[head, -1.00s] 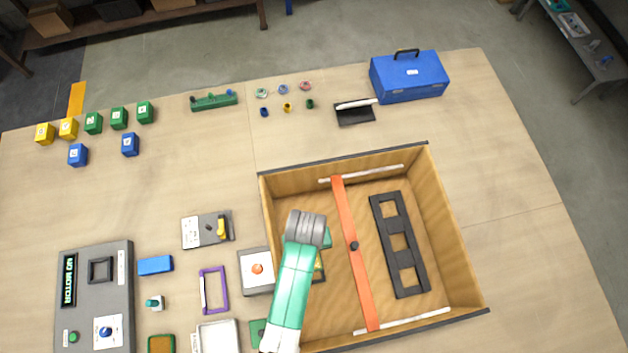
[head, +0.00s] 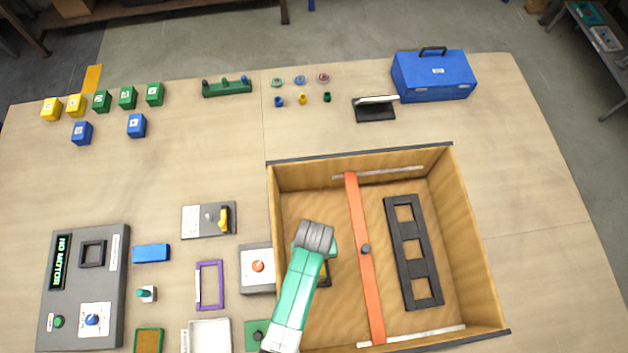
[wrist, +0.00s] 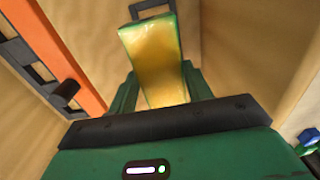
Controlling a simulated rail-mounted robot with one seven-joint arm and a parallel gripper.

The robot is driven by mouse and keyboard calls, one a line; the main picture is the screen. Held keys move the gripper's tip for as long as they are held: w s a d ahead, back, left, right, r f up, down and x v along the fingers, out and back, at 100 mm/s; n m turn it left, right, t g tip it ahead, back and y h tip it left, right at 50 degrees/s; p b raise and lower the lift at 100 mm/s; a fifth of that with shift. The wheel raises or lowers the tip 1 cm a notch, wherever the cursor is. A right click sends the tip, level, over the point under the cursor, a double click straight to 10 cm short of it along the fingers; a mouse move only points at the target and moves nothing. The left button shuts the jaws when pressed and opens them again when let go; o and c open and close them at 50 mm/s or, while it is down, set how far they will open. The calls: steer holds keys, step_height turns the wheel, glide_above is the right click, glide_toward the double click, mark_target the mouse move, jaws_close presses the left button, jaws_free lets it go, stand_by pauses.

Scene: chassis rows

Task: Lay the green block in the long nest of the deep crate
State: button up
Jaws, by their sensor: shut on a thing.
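My gripper (wrist: 158,88) is shut on the green block (wrist: 155,55), whose broad face looks yellowish with green edges in the wrist view. In the head view my gripper (head: 330,248) is inside the deep crate (head: 468,230), left of the orange divider (head: 362,260). My arm hides most of the block there. A dark frame, seemingly the long nest, shows beyond the block in the wrist view (wrist: 137,10) and partly beside my arm in the head view (head: 327,283). I cannot tell the block's height above it.
A black rack with three square openings (head: 392,235) lies right of the divider. The divider carries a dark knob (head: 365,249). Crate walls surround my gripper. A grey box with an orange knob (head: 258,267) stands just outside the left wall.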

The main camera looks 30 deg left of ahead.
step_height(320, 180, down, 8)
steer(key=b, duration=0.5)
steer(key=shift+b, duration=0.4)
steer(key=shift+f+b, duration=0.55)
steer(key=shift+f, duration=0.45)
steer(key=shift+p, duration=0.45)
steer(key=shift+f+b, duration=0.3)
steer(key=shift+f, duration=0.05)
steer(key=shift+f+b, duration=0.3)
steer(key=shift+f, duration=0.05)
steer(key=shift+f, duration=0.35)
steer(key=shift+f+b, duration=0.15)
steer(key=shift+b, duration=0.2)
steer(key=o, duration=1.5)
steer(key=shift+c, duration=0.2)
